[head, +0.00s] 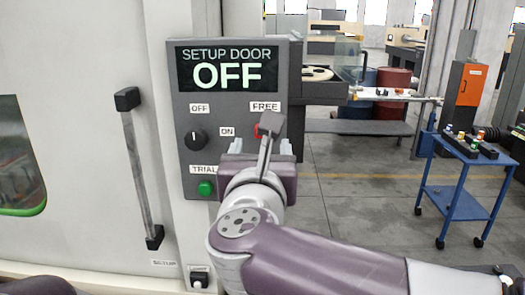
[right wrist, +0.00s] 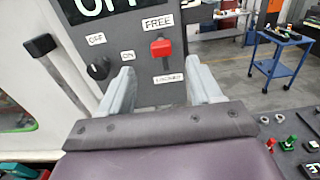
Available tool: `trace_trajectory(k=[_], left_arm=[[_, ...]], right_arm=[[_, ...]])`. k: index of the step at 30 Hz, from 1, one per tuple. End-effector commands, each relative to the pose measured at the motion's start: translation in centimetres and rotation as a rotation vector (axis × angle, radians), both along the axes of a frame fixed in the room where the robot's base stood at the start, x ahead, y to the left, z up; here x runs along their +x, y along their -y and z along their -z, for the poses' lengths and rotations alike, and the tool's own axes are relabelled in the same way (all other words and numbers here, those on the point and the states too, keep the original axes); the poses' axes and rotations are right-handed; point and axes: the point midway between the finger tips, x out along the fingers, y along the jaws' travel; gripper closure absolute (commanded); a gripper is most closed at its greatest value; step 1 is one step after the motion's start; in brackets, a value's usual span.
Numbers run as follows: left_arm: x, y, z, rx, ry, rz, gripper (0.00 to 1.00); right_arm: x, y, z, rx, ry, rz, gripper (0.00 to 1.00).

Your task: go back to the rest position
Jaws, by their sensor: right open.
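My right gripper (head: 262,147) is in front of the grey control panel (head: 181,110), over its lower right part. In the right wrist view my right gripper (right wrist: 160,70) is open, with its two pale fingers apart and nothing between them. A red switch (right wrist: 161,48) under the FREE label shows between and beyond the fingertips. In the head view the gripper mostly hides this switch. I cannot tell how far the fingertips are from the panel. My left gripper is not in view; only a dark piece of my left arm shows at the bottom left.
The panel has a screen (head: 228,68) reading "SETUP DOOR OFF", a black knob (head: 195,140) and a green button (head: 205,188). A door handle (head: 139,168) is to its left. A blue cart (head: 455,205) stands at the right, with open floor between.

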Motion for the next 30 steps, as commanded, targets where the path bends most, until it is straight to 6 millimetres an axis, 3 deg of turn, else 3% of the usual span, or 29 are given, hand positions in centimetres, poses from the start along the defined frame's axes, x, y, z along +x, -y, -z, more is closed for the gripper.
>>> trace_trajectory(k=[11, 14, 16, 17, 18, 20, 21, 23, 25, 27, 29, 30], left_arm=[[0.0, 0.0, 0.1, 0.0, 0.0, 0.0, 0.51], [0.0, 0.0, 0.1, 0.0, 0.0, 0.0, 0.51], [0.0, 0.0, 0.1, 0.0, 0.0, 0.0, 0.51], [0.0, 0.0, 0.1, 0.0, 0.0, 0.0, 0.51], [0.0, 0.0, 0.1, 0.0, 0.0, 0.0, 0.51], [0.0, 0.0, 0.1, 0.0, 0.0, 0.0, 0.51], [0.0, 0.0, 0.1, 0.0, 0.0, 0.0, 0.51], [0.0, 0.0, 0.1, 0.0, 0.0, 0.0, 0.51], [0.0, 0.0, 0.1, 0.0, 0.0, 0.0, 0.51], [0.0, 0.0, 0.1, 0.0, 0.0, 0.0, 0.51], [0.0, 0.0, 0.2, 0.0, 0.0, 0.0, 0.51], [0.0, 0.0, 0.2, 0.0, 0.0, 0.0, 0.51]], right_arm=[[-0.4, 0.0, 0.0, -0.021, -0.003, 0.0, 0.36], [-0.3, -1.7, -0.1, -0.212, -0.005, -0.08, 0.36], [-0.7, -5.4, 0.9, -0.584, 0.047, -0.253, 0.36], [-1.2, -7.5, 2.3, -0.807, 0.084, -0.353, 0.36], [-1.7, -9.7, 5.4, -1.146, 0.136, -0.486, 0.36], [-2.1, -10.4, 11.3, -1.602, 0.194, -0.666, 0.36], [-2.4, -9.9, 15.1, -1.843, 0.221, -0.782, 0.36], [-3.2, -7.9, 20.6, -2.134, 0.249, -0.966, 0.36], [-4.4, -4.4, 26.3, -2.388, 0.271, -1.204, 0.36], [-6.2, -0.1, 31.2, -2.551, 0.284, -1.468, 0.36], [-8.1, 3.8, 34.4, -2.615, 0.282, -1.698, 0.36], [-9.4, 6.4, 36.2, 2.5, -0.259, 1.758, 0.36]])
